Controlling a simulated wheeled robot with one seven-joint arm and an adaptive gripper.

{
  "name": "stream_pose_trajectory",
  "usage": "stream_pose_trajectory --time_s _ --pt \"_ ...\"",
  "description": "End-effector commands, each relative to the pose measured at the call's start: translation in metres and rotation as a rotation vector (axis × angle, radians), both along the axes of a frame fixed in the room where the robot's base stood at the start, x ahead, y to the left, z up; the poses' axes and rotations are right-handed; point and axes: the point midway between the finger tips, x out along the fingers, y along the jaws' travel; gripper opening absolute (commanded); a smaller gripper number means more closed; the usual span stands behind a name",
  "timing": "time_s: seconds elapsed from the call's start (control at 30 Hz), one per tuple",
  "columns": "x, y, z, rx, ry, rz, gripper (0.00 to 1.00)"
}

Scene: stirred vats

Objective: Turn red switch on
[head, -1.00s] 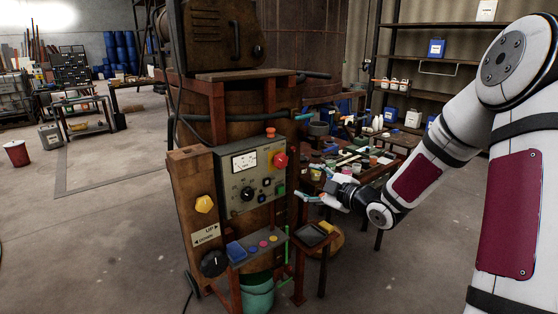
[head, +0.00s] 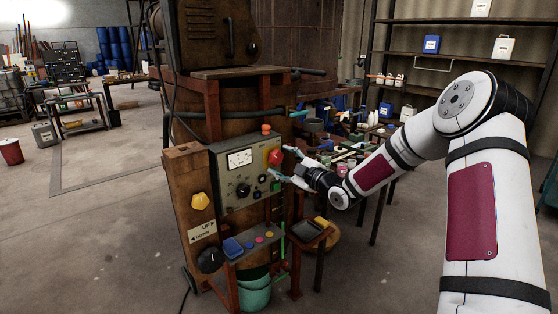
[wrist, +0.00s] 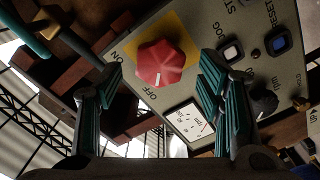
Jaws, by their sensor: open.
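The red switch (head: 274,157) is a round knob on a yellow plate at the upper right of the grey control panel (head: 231,196). In the wrist view the red switch (wrist: 161,63) shows a white mark near the OFF label. My gripper (head: 282,161) is open just right of the red switch in the head view. In the wrist view the teal fingers of my gripper (wrist: 162,72) stand on either side of the red switch. I cannot tell whether they touch it.
The panel also carries a white gauge (head: 240,159), a black knob (head: 243,190) and small buttons. An orange button (head: 266,128) sits on top. A yellow knob (head: 201,201) is on the wooden post. A cluttered table (head: 345,160) stands behind my gripper.

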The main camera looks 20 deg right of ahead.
Motion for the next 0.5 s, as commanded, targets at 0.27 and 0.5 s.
stream_pose_trajectory --time_s 0.27,0.5 --pt "0.021 0.007 0.000 -0.001 0.001 0.000 0.61" --pt "0.022 0.008 0.000 -0.001 0.001 0.000 0.61"
